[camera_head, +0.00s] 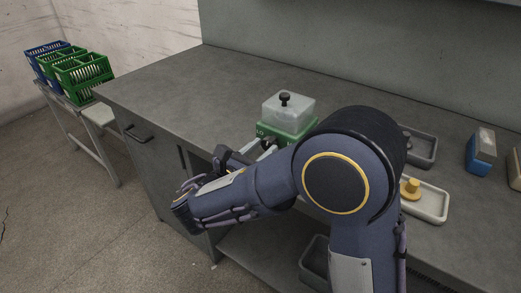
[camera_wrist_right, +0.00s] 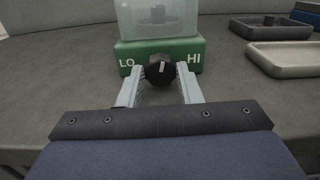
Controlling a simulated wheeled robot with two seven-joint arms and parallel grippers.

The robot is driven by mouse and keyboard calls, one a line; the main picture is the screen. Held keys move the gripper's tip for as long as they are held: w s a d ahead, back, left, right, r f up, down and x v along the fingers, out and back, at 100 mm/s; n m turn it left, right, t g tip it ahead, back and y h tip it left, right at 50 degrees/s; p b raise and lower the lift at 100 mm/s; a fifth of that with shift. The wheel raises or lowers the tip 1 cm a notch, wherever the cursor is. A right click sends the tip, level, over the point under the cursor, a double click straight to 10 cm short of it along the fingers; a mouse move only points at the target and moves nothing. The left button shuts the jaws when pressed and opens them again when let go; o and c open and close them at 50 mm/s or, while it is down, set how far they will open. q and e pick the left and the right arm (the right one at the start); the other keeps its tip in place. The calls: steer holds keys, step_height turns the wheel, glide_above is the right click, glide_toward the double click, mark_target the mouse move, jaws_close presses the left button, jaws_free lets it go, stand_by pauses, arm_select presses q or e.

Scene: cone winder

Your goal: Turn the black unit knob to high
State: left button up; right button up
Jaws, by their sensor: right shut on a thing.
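The unit has a green base (camera_wrist_right: 190,55) with LO at left and HI at right, and a clear cover with a black top knob (camera_head: 285,98) above it. It stands on the grey bench in the head view. The black front knob (camera_wrist_right: 160,70) has a white mark that points nearly straight up, between LO and HI. My right gripper (camera_wrist_right: 160,78) is shut on this knob, with one finger at each side. In the head view my right gripper (camera_head: 262,148) is at the front of the green base, partly hidden by my arm. My left gripper is not in view.
A pale tray (camera_head: 432,213) with a yellow piece (camera_head: 410,188) lies right of my arm. A dark grey tray (camera_head: 425,160) is behind it. A blue and white box (camera_head: 481,152) stands farther right. Green and blue crates (camera_head: 82,75) sit on a side rack. The bench left of the unit is clear.

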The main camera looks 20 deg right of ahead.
steer(key=shift+f+m+b, duration=0.1)
steer(key=shift+m+b, duration=0.4)
steer(key=shift+m, duration=1.4)
steer(key=o, duration=1)
steer(key=shift+c, duration=0.2)
steer(key=shift+s, duration=0.1)
steer(key=v, duration=0.7)
steer(key=shift+s+a+p, duration=0.25)
steer(key=shift+a+p, duration=0.05)
steer(key=shift+p, duration=0.1)
